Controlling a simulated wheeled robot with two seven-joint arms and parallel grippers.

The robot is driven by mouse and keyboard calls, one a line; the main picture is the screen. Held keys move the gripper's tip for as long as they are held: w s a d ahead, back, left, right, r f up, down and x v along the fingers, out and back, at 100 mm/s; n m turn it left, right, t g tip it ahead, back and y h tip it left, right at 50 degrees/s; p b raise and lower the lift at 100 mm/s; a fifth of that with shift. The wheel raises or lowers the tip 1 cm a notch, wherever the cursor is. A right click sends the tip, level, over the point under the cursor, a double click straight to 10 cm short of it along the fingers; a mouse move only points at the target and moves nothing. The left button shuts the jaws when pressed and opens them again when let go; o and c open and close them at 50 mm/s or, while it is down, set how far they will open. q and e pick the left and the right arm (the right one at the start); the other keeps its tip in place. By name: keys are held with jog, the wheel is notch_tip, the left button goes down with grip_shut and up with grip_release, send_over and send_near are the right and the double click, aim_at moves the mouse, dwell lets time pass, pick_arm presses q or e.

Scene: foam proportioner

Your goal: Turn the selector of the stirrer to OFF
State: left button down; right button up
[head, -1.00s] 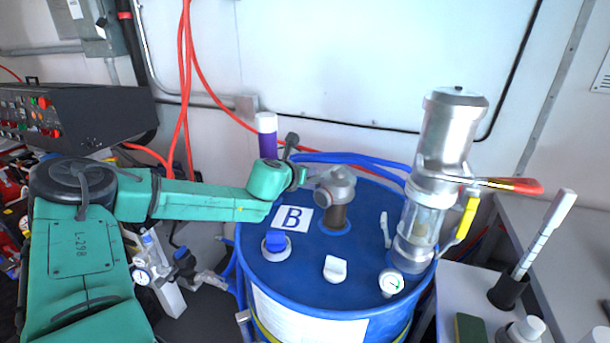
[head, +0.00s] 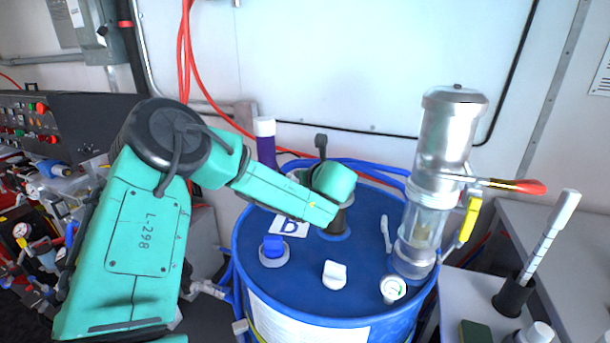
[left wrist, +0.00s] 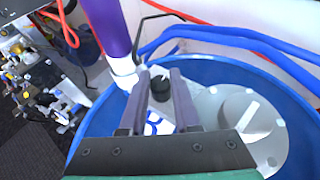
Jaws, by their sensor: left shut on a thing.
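The blue drum (head: 300,304) carries the stirrer (head: 349,200), a grey metal head on a post, now mostly hidden behind my left wrist. In the left wrist view a round grey metal plate (left wrist: 281,140) bears a grey dial with a white bar (left wrist: 250,114). My left gripper (left wrist: 162,80) has its two fingers on either side of a small black selector knob (left wrist: 160,90) and is shut on it. Its fingers are hidden in the head view. I cannot read the selector's position marks. My right gripper is in neither view.
Blue hoses (left wrist: 215,34) run behind.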

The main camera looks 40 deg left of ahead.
pick_arm(q)
jog(key=shift+r, duration=0.15)
jog(key=c, duration=1)
grip_release()
jog(key=shift+o, duration=0.4)
jog(key=shift+w+a+f, duration=0.1)
jog(key=shift+a+f, duration=0.1)
jog(key=b+v, duration=0.3)
jog(key=v, duration=1.1)
jog(key=shift+d+r, duration=0.15)
jog(key=shift+d, duration=0.1)
